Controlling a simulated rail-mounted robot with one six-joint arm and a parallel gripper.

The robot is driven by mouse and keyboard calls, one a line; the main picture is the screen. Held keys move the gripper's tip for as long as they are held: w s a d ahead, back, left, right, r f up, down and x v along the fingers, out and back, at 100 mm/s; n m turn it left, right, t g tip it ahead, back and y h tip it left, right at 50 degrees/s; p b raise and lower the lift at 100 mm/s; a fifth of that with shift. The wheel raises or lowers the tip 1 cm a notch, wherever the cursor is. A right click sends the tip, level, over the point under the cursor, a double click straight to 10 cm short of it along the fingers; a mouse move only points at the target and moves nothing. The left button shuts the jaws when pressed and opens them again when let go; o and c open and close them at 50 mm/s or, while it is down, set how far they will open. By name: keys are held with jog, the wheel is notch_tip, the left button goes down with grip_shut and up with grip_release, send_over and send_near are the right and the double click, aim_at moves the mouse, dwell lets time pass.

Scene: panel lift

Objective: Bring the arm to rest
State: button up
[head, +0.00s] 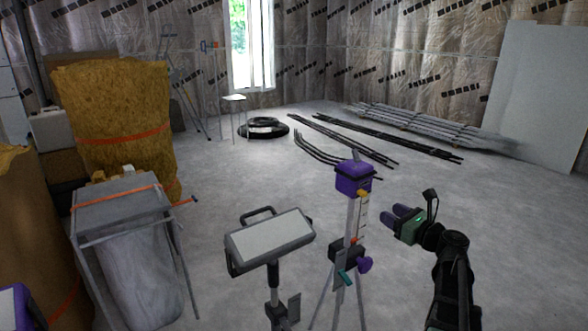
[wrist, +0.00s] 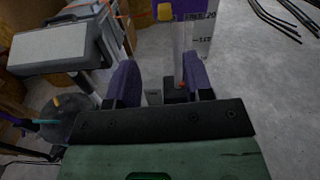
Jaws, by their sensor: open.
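My gripper (head: 398,219) is at the end of my arm on the right of the head view, with its purple fingers pointing left. In the wrist view my gripper (wrist: 160,80) shows two purple fingers spread apart with nothing held between them. A tripod stand with a purple top (head: 354,177) stands just left of my gripper in the head view. In the wrist view its post (wrist: 181,50) shows beyond the fingers. I cannot tell the exact gap between fingers and post.
A grey flat-topped box on a post (head: 270,239) stands left of the tripod; it also shows in the wrist view (wrist: 62,47). A small table (head: 118,208) and wrapped insulation bales (head: 115,115) are at left. Dark pipes (head: 345,141) lie farther back. The floor at right is clear.

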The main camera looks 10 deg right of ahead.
jog(key=s+a+f+n+g+h, duration=0.3)
jog(key=s+a+f+n+g, duration=0.6)
jog(key=n, duration=0.5)
jog(key=s+a+f+n+g+h, duration=0.2)
jog(key=s+a+f+n+g, duration=0.5)
jog(key=a+n, duration=0.5)
jog(key=a+r+n+h+p, duration=0.1)
jog(key=a+n+h+p, duration=0.15)
jog(key=a+n, duration=0.3)
notch_tip(320, 180, up, 13)
jog(key=p, duration=1.2)
jog(key=shift+a+m+g+y+p, duration=0.2)
jog(key=shift+m+g+y+p, duration=0.15)
jog(key=shift+m, duration=0.1)
